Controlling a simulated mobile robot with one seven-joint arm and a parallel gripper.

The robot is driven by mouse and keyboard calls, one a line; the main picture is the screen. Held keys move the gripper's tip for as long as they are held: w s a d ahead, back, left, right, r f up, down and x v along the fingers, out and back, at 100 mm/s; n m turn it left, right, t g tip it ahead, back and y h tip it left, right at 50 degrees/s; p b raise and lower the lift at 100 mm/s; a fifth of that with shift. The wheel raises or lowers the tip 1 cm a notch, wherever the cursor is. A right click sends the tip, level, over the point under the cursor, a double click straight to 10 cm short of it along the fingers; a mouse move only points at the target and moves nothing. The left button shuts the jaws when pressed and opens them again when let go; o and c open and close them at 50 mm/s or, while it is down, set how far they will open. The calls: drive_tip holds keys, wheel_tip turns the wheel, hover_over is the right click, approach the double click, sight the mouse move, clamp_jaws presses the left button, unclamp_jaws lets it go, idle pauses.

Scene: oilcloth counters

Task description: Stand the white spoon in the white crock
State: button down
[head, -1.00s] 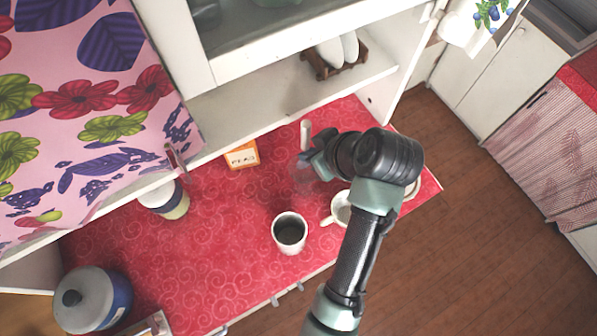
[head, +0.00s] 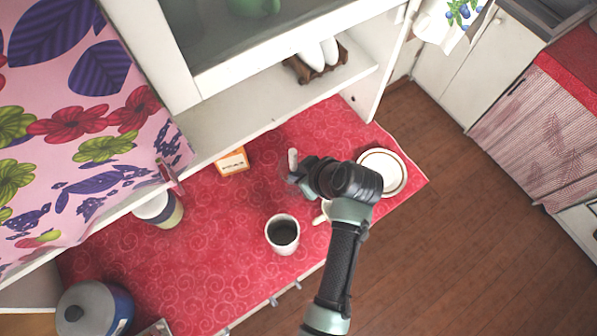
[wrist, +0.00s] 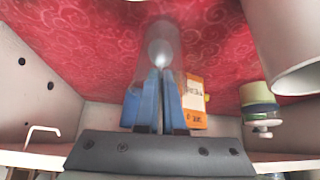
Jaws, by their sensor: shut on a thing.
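The white crock (head: 283,220) stands upright and open on the red counter, with a dark inside. Its wall shows at the upper right of the wrist view (wrist: 292,50). My gripper (head: 294,180) is behind and slightly right of the crock, apart from it. In the wrist view its blue fingers (wrist: 158,98) are shut on the white spoon (wrist: 161,50). The pale handle of the spoon shows upright in the head view (head: 292,160). A see-through glass (wrist: 145,38) surrounds the spoon's bowl in the wrist view; I cannot tell whether the spoon touches it.
An orange box (head: 232,162) stands behind, left of my gripper. A lidded jar (head: 165,212) and a blue-grey canister (head: 100,305) are farther left. A plate (head: 398,172) lies at right; a white cup (head: 326,212) is partly hidden by my arm. Counter left of the crock is clear.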

drive_tip(key=shift+s+f+b, duration=0.2)
drive_tip(key=shift+s+f, duration=0.1)
drive_tip(key=shift+f, duration=0.25)
drive_tip(key=shift+s+f+b, duration=0.2)
drive_tip(key=shift+s+f, duration=0.1)
drive_tip(key=shift+f, duration=0.25)
drive_tip(key=c, duration=1)
unclamp_jaws()
drive_tip(key=shift+r, duration=0.1)
drive_tip(key=shift+w+r+p, duration=0.1)
drive_tip(key=shift+r+p, duration=0.6)
drive_tip(key=shift+r, duration=0.05)
drive_tip(key=shift+d+r+b, duration=0.25)
drive_tip(key=shift+b, duration=0.15)
drive_tip(key=v, duration=0.5)
drive_tip(key=b+v, duration=0.1)
drive_tip(key=v, duration=0.5)
drive_tip(key=shift+w+r, duration=0.2)
drive_tip(key=shift+w, duration=0.1)
